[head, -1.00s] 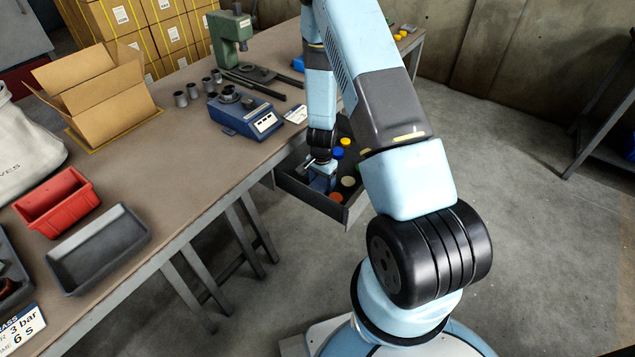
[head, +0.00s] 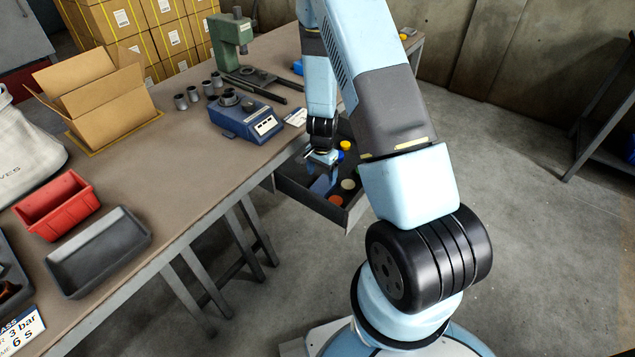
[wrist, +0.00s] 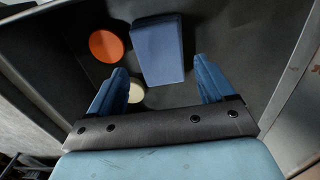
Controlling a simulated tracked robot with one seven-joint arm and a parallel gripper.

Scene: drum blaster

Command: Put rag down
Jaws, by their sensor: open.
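The rag is a folded blue block (wrist: 159,50) lying on the dark floor of the open drawer (wrist: 225,35) in the wrist view. It also shows as a blue patch in the drawer in the head view (head: 322,184). My gripper (wrist: 163,80) is open, with its two blue fingers apart and nothing between them. It hangs just above the drawer, over the near end of the rag, and also shows in the head view (head: 324,166). The fingers appear clear of the rag.
An orange disc (wrist: 106,46) and a cream disc (wrist: 136,92) lie beside the rag. Yellow and blue caps (head: 345,146) are farther back in the drawer. The bench holds a blue device (head: 246,119), a cardboard box (head: 98,95), a red bin (head: 57,205) and a grey tray (head: 98,252).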

